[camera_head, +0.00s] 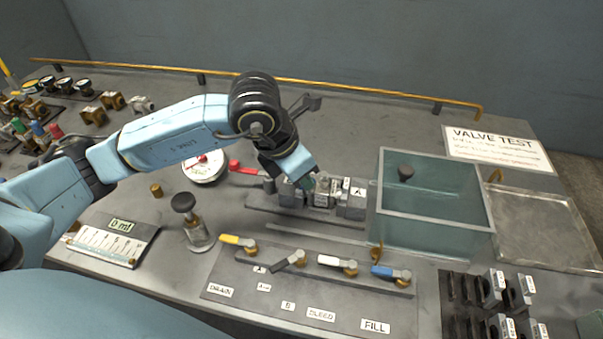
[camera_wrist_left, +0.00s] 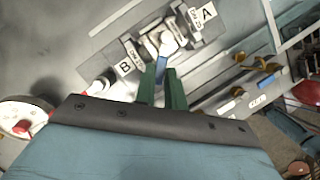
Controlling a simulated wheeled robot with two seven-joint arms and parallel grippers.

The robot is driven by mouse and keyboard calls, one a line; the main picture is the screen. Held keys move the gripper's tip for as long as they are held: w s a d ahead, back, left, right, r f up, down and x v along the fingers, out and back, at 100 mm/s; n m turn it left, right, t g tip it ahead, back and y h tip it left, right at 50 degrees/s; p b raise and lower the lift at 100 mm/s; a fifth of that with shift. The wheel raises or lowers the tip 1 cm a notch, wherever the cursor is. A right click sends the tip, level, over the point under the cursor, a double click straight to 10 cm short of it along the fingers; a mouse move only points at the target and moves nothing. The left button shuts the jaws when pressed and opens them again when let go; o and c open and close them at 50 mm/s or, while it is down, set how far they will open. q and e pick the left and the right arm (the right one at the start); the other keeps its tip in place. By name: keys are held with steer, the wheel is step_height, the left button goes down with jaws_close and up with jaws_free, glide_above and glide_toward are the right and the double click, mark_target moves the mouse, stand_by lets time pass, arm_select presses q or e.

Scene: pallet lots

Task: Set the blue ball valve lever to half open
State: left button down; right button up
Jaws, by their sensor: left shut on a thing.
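In the left wrist view, a short blue lever (camera_wrist_left: 162,66) sticks out from a metal ball valve (camera_wrist_left: 168,43). The valve sits between two grey blocks labelled A (camera_wrist_left: 207,14) and B (camera_wrist_left: 126,66). My left gripper (camera_wrist_left: 162,90) is shut on the blue lever, with its green fingers on either side of it. In the head view, my left gripper (camera_head: 307,187) is down at the same fixture, and the fingers and wrist hide most of the valve and lever. Block A (camera_head: 352,203) shows to the right of the gripper. My right gripper is out of view.
A panel in front carries yellow, black, white and blue levers (camera_head: 382,271), the blue one above the FILL label. A clear tank (camera_head: 434,238) stands right of the fixture.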

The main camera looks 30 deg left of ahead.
arm_select(q)
steer(key=c, duration=1.5)
jaws_free()
steer(key=shift+o, duration=0.2)
steer(key=shift+r, duration=0.1)
steer(key=p+v, duration=0.1)
steer(key=v, duration=1.2)
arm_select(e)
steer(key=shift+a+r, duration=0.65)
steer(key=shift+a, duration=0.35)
arm_select(q)
steer(key=shift+s+a+r, duration=0.1)
